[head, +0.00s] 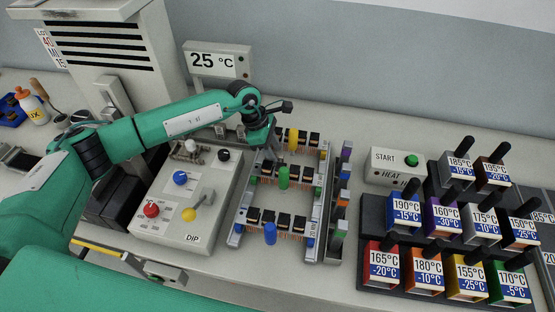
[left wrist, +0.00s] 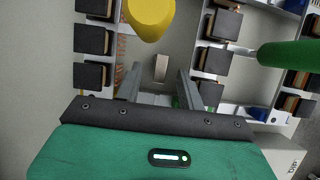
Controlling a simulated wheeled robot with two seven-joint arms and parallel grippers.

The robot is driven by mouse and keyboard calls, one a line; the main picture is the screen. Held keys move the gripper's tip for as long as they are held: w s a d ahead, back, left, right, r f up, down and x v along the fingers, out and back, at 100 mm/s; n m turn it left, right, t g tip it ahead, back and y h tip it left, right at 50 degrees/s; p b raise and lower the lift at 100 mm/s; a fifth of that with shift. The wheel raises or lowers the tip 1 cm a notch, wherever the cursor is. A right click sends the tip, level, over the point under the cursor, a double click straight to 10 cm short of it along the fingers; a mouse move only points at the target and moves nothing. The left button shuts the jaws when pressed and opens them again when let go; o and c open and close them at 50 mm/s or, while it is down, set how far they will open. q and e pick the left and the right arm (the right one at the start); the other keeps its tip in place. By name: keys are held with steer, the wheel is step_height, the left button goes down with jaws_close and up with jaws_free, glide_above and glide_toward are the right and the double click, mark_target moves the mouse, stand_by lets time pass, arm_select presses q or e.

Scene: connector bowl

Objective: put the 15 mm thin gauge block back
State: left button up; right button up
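My left gripper (head: 268,154) reaches down over the back left of the rack (head: 318,225). In the left wrist view its two fingers (left wrist: 159,82) stand apart, with a gap between them. A small plain grey block (left wrist: 160,68) shows between and beyond the fingertips and appears not to touch either. I cannot tell whether it is the 15 mm thin gauge block; no size mark is readable on it. In the head view the gripper hides that spot. My right gripper is not in view.
The rack has rows of black-topped parts and yellow (head: 293,138), green (head: 283,177) and blue (head: 270,233) handles close by. A control box (head: 180,205) with knobs stands left. Labelled temperature blocks (head: 428,270) fill the right. A 25 °C sign (head: 218,60) stands behind.

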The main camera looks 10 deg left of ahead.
mark_target(277, 156)
arm_select(q)
steer(key=p+x, duration=0.1)
steer(key=x, duration=0.2)
steer(key=shift+f, duration=0.25)
steer(key=shift+d+f, duration=0.1)
steer(key=shift+f, duration=0.15)
jaws_close()
steer(key=shift+r, duration=0.1)
